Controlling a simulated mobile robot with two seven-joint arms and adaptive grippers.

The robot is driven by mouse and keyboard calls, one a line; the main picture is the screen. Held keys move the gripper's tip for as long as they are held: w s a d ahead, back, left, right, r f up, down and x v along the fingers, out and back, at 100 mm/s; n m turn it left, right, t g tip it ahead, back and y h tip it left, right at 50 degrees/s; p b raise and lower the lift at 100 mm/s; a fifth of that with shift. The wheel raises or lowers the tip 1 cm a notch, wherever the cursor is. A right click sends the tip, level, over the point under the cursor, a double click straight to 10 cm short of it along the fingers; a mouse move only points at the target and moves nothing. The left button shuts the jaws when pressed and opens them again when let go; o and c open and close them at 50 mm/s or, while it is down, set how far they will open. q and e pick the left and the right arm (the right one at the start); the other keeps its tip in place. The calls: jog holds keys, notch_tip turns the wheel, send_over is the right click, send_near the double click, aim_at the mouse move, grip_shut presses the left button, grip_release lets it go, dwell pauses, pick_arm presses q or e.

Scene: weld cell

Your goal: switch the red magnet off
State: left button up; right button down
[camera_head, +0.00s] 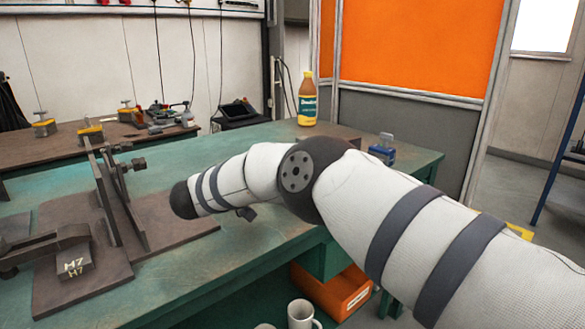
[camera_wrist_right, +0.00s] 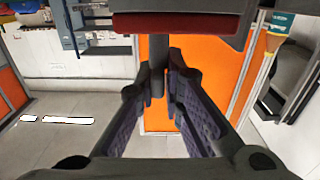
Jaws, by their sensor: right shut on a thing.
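The red magnet (camera_wrist_right: 175,22) shows as a red strip against dark metal at the top of the right wrist view, which appears upside down. A dark upright stem (camera_wrist_right: 158,52) meets the red part. My right gripper (camera_wrist_right: 158,84) has its fingertips on this stem and is shut on it. Whether the stem is turned to on or off cannot be told. In the head view my right arm reaches across the green bench; its jaws and the red magnet cannot be made out there. My left gripper is not in view.
A dark fixture with upright plates (camera_head: 117,195) and an H7 block (camera_head: 73,266) stand on the green bench (camera_head: 225,252). A bottle (camera_head: 307,100) and a blue item (camera_head: 382,150) are toward its far right.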

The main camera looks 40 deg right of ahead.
jog(key=c, duration=1.7)
grip_release()
jog(key=a, duration=0.8)
jog(key=s+a, duration=0.1)
jog(key=a, duration=0.3)
